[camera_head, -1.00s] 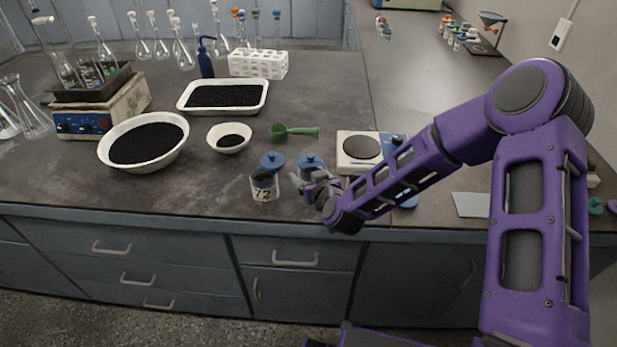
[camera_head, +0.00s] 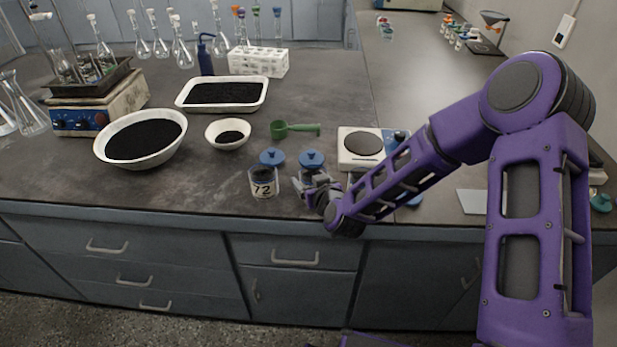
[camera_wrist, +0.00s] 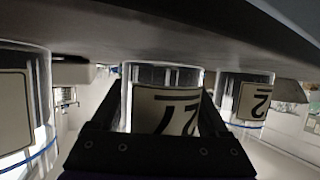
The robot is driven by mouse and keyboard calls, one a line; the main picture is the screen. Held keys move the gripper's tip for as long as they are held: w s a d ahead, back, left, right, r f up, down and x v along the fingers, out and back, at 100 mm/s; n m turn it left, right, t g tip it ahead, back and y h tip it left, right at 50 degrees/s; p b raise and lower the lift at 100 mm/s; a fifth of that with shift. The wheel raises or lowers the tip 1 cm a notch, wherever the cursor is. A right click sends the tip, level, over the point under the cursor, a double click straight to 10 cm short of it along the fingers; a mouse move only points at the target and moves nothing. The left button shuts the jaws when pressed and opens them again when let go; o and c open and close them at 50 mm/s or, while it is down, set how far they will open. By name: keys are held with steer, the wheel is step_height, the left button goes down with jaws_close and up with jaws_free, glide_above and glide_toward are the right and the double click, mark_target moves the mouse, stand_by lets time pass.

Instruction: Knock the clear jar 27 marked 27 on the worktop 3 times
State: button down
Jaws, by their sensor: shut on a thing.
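The clear jar 27 (camera_wrist: 165,106) shows upside down in the wrist view, its pale label reading 27. My gripper (camera_wrist: 157,122) is shut on it, one finger on each side. In the head view my gripper (camera_head: 312,187) is low over the front of the worktop (camera_head: 150,190), and only a small clear part of the jar shows beside it. The jar's base is close to the worktop; I cannot tell whether they touch.
A jar marked 72 (camera_head: 263,184) stands just left of my gripper. Another clear jar (camera_wrist: 18,105) is on the other side in the wrist view. Blue lids (camera_head: 272,157) are behind. A green scoop (camera_head: 295,128), a small bowl (camera_head: 228,144) and a scale (camera_head: 347,160) are farther back.

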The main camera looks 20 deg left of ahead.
mark_target(309, 171)
steer(key=shift+w+a+r+p, duration=0.15)
steer(key=shift+r+p, duration=0.15)
steer(key=shift+r, duration=1.1)
step_height(309, 171, down, 4)
steer(key=b, duration=0.4)
steer(key=shift+r, duration=0.1)
steer(key=shift+f, duration=0.25)
steer(key=shift+s+r, duration=0.1)
steer(key=shift+s, duration=0.1)
steer(key=shift+w+r+p, duration=0.15)
steer(key=shift+r+p, duration=0.75)
steer(key=shift+r, duration=1.1)
steer(key=shift+r, duration=0.1)
